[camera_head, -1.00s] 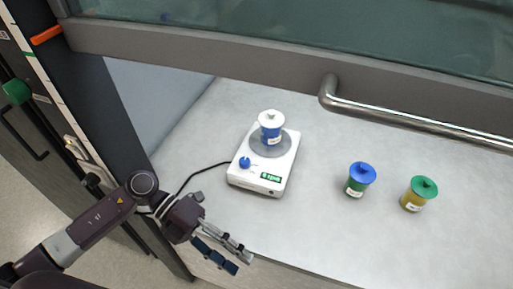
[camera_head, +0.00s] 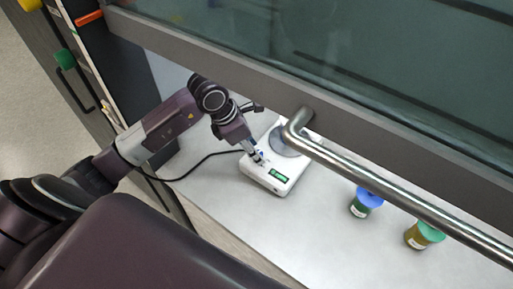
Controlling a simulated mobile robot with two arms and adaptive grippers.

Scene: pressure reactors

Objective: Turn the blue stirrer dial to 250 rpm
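The white stirrer (camera_head: 262,181) stands on the bench with a lit green display (camera_head: 278,176) on its front. Its blue stirrer dial (camera_head: 262,154) is mostly covered by my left gripper (camera_head: 260,159). The fingertips point down at the dial and look close to or touching it. I cannot tell whether they are shut on it. The grey top plate (camera_head: 283,147) shows partly behind the gripper. The vessel on it is hidden behind the sash and handle. My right gripper is not in view.
The sash's metal handle (camera_head: 400,195) and its lower frame (camera_head: 230,67) hang over the bench close to the stirrer. A blue-lidded jar (camera_head: 362,204) and a green-lidded jar (camera_head: 420,236) stand at right. A black cable (camera_head: 190,172) runs left from the stirrer. Bench front is clear.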

